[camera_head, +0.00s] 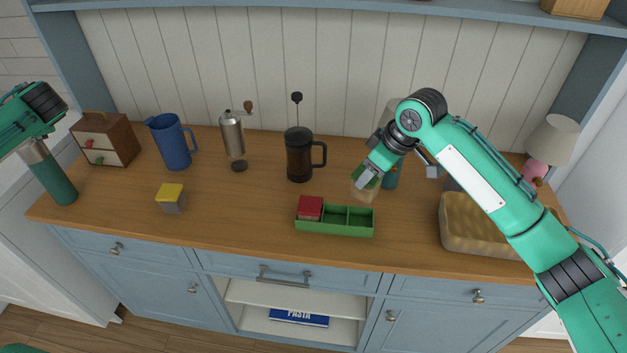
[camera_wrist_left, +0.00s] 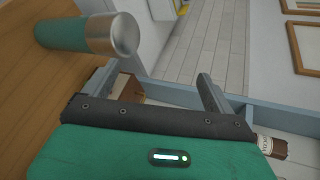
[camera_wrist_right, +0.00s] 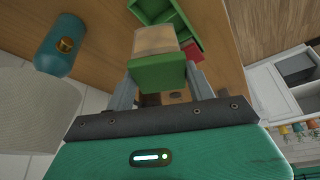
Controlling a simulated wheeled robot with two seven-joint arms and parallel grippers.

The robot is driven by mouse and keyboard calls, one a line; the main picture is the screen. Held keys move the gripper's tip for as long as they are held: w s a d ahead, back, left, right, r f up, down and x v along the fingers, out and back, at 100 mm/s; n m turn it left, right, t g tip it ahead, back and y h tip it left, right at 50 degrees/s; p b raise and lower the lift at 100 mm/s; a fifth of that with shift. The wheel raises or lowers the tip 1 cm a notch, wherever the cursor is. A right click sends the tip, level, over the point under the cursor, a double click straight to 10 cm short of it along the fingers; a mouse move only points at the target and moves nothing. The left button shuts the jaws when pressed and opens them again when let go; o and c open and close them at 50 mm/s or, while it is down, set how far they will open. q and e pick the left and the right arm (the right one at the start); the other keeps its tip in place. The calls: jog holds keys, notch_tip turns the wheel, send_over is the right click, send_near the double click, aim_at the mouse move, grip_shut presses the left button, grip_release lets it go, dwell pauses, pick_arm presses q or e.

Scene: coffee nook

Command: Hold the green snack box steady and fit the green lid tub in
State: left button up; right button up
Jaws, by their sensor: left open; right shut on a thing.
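The green snack box (camera_head: 335,231) stands on the counter; a red-lid tub (camera_head: 310,206) sits in its left compartment, and the other compartments look empty. My right gripper (camera_head: 370,172) is shut on the green lid tub (camera_head: 364,186), which has a pale, see-through body and appears above and behind the box's right end. In the right wrist view the tub (camera_wrist_right: 157,74) is between the fingers, green lid toward the gripper; the box (camera_wrist_right: 183,22) lies beyond it. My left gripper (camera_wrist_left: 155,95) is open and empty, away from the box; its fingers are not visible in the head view.
A teal flask (camera_head: 54,178) stands at the counter's left end, near my left arm. A teal bottle (camera_wrist_right: 62,46) is close to my right gripper. A dark press (camera_head: 299,156) stands behind the box, and a basket (camera_head: 470,225) to its right.

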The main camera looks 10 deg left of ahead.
pick_arm(q)
jog(key=w+d+f+m+h, duration=0.1)
jog(key=w+d+f+h, duration=0.1)
jog(key=w+d+f, duration=0.35)
jog(key=w+d+f+h, duration=0.2)
jog(key=d, duration=0.6)
pick_arm(e)
jog(key=shift+w+f, duration=0.1)
jog(key=shift+w, duration=0.05)
pick_arm(q)
jog(key=m+g+h, duration=0.5)
jog(key=m+h, duration=0.3)
jog(key=m, duration=0.2)
send_over(335, 219)
jog(key=s+a, duration=0.1)
jog(key=a, duration=0.5)
notch_tip(335, 219, down, 8)
jog(key=shift+s+r, duration=0.1)
jog(key=shift+s+d, duration=0.15)
jog(key=shift+d, duration=0.05)
jog(key=shift+f, duration=0.5)
notch_tip(335, 219, down, 11)
